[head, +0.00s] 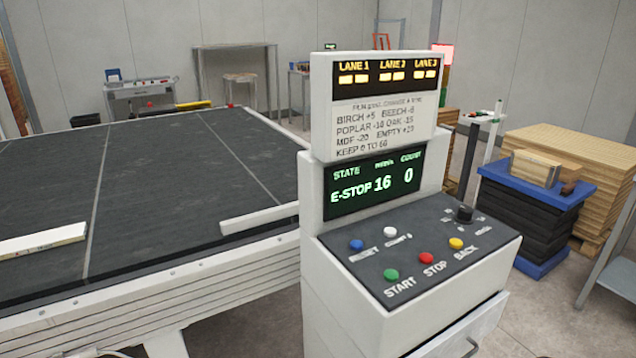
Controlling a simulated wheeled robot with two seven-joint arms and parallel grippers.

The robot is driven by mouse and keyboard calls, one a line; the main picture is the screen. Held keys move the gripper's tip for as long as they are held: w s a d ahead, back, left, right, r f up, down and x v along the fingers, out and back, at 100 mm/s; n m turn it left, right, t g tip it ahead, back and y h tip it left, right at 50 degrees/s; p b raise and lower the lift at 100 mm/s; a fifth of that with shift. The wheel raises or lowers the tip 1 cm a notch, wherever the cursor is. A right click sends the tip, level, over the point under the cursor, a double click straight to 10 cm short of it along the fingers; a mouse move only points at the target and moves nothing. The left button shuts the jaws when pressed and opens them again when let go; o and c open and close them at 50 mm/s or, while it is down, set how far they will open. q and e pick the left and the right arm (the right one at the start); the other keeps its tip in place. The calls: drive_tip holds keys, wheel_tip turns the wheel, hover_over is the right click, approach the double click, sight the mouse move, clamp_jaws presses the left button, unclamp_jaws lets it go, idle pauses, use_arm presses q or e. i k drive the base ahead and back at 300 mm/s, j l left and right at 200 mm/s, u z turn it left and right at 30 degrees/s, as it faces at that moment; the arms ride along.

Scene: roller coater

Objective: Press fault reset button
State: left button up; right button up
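The control console (400,340) stands right of centre in the head view, with a sloped dark button panel (440,235). A blue button (356,244) at the panel's upper left has a label below it that appears to read RESET. A white button (390,231) sits just right of it. Green (391,274), red (426,258) and yellow (456,243) buttons are labelled START, STOP and BACK. A black knob (464,213) is at the upper right. The green-lit screen (372,186) reads E-STOP, 16 and 0. Neither of my grippers shows.
A wide dark conveyor bed (190,170) with a white frame fills the left, with a pale board (42,240) on it. A red lamp (443,54) glows behind the console. Stacked boards (570,160) and a blue-topped stack (530,187) stand at right. Grey floor shows between.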

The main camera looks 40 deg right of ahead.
sight(355, 244)
drive_tip(key=k+z, duration=0.15)
drive_tip(key=z, duration=1.5)
